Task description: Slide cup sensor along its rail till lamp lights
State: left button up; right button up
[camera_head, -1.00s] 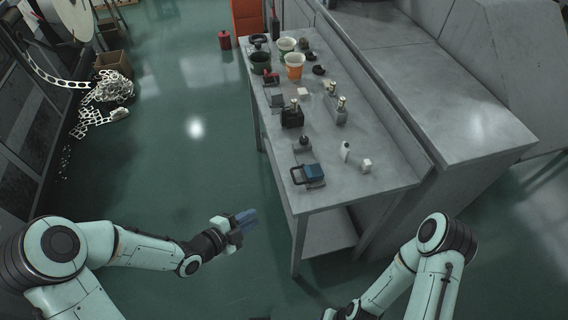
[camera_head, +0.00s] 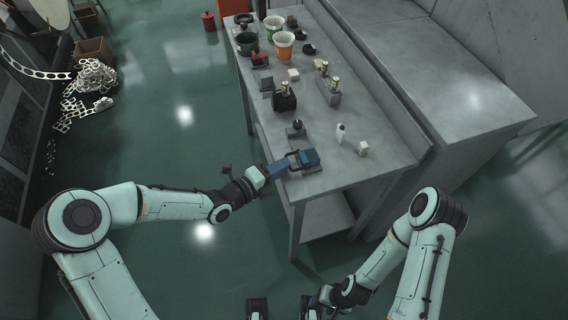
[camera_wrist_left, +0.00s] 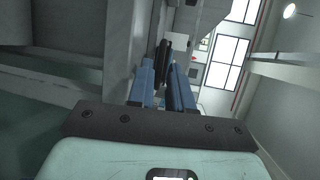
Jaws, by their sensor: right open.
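A blue block (camera_head: 307,158) with a black loop-shaped handle sits on a dark plate near the table's front left edge. I cannot tell for sure whether it is the cup sensor. My left gripper (camera_head: 284,166) reaches over that edge, its blue fingers at the handle side of the block. In the left wrist view, the fingers (camera_wrist_left: 163,88) stand apart with a dark upright bar (camera_wrist_left: 163,55) between them; contact cannot be told. My right gripper (camera_head: 283,308) is open and empty at the bottom, below the table's front. No lit lamp can be made out.
A dark knob on a base (camera_head: 297,128), a white bottle (camera_head: 340,133) and a white cube (camera_head: 363,148) stand close by. Further back are a black device (camera_head: 284,98) and several cups, one orange (camera_head: 284,45). The table's front right corner is bare.

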pick_arm(q)
jog(key=shift+x, duration=0.9)
grip_shut()
dwell(0.9)
